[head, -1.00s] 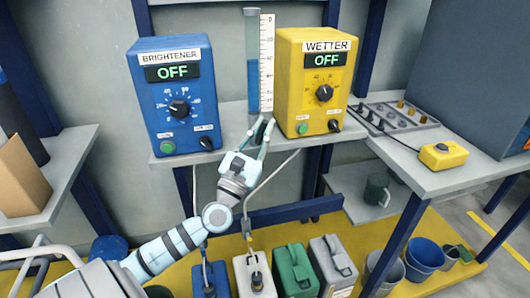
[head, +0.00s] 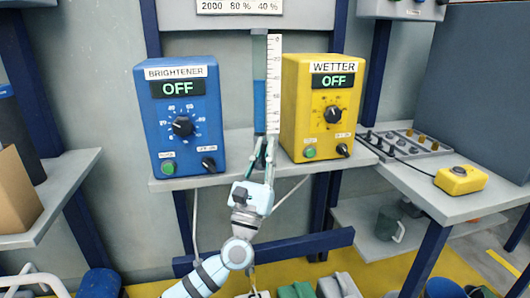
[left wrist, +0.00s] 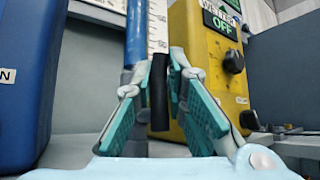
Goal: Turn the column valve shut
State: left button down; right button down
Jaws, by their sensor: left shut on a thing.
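The clear column (head: 259,100) holds blue liquid and stands beside a white scale (head: 274,85), between the two dosing boxes. My left gripper (head: 265,150) is at the foot of the column, over the shelf's front edge. In the left wrist view, its two teal-padded fingers (left wrist: 169,85) are shut on a dark upright valve handle (left wrist: 160,92). The handle stands just in front of the column (left wrist: 136,40). The fingers hide the valve body in the head view, and I cannot tell how far it is turned. My right gripper is out of view.
A blue BRIGHTENER box (head: 182,105) stands left of the column and a yellow WETTER box (head: 305,100) close on its right. Both read OFF. A hose (head: 290,190) hangs below the shelf. A side bench holds a yellow button box (head: 460,180).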

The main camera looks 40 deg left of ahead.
pick_arm(q)
jog(key=c, duration=1.6)
grip_release()
jog(key=shift+w+d, duration=0.1)
jog(key=v, duration=1.2)
